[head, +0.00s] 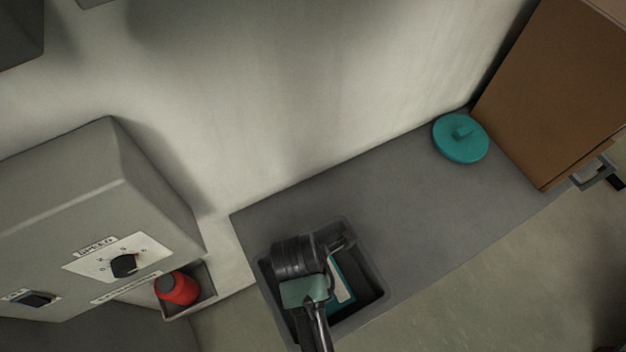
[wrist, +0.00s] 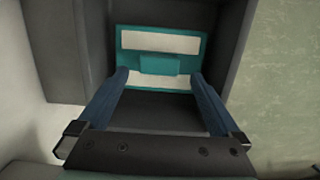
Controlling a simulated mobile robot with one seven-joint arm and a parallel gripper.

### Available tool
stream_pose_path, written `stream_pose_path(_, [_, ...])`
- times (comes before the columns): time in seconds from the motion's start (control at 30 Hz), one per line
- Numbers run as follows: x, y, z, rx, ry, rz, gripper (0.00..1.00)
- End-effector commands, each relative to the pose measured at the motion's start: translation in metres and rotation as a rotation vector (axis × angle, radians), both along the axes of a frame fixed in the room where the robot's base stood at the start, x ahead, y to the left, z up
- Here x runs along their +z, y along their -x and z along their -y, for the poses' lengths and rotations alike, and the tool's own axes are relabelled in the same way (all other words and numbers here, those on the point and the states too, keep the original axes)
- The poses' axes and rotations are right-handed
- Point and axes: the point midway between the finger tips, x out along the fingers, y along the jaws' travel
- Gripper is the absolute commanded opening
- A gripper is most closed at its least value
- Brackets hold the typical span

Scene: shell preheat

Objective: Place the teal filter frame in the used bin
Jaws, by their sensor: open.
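The teal filter frame (wrist: 160,62), with pale panels and a raised teal block in its middle, is inside a dark grey bin (wrist: 231,45). In the head view the frame (head: 341,290) shows partly beside my arm, in the same bin (head: 372,262). I cannot tell whether this is the used bin. My gripper (wrist: 159,76) is open over the bin. Its two blue fingers are spread apart, with their tips near the frame's raised block. Nothing is clearly held. My arm hides much of the bin in the head view.
A round teal lid (head: 460,138) lies on the grey counter (head: 390,195), near a brown box (head: 550,95). A grey machine (head: 90,205) with a speed dial stands at the left, with a red object (head: 177,288) in a small tray below. The counter's middle is clear.

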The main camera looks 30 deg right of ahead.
Motion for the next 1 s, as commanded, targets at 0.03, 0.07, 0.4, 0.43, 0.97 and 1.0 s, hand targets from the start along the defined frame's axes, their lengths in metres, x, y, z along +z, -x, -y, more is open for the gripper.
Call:
stream_pose_path(0.03, [0.012, -0.002, -0.002, 0.002, 0.002, 0.006, 1.0])
stream_pose_path(0.07, [0.019, -0.001, -0.003, 0.002, 0.002, 0.006, 1.0])
stream_pose_path(0.4, [0.072, -0.001, -0.011, 0.0, 0.001, 0.003, 1.0])
stream_pose_path(0.43, [0.074, -0.001, -0.011, 0.0, 0.001, 0.003, 1.0])
stream_pose_path(0.97, [0.077, 0.0, -0.012, 0.0, 0.0, 0.0, 1.0])
stream_pose_path(1.0, [0.077, 0.0, -0.012, 0.0, 0.0, 0.0, 1.0])
